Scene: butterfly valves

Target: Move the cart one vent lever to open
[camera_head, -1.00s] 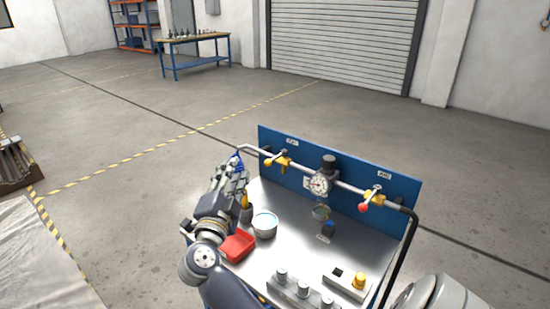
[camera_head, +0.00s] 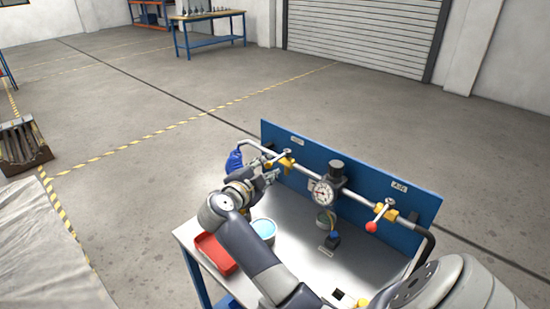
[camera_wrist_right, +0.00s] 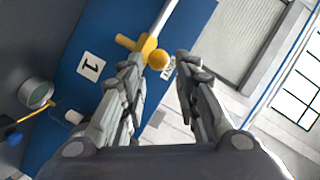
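The yellow-knobbed lever valve (camera_head: 287,163) sits on the left part of the pipe along the cart's blue panel (camera_head: 355,185). I take it as the vent lever; its label is too small to read in the head view. In the right wrist view, the yellow ball knob (camera_wrist_right: 158,60) lies just beyond and between the tips of my right gripper (camera_wrist_right: 159,72), whose fingers are apart and empty. I cannot tell whether they touch it. My left gripper is not in view.
A red-knobbed lever (camera_head: 372,227) is farther right on the pipe, past a pressure gauge (camera_head: 322,192). A red tray (camera_head: 214,254) and a bowl (camera_head: 264,229) stand on the cart top. A blue item (camera_head: 234,160) is left of the panel.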

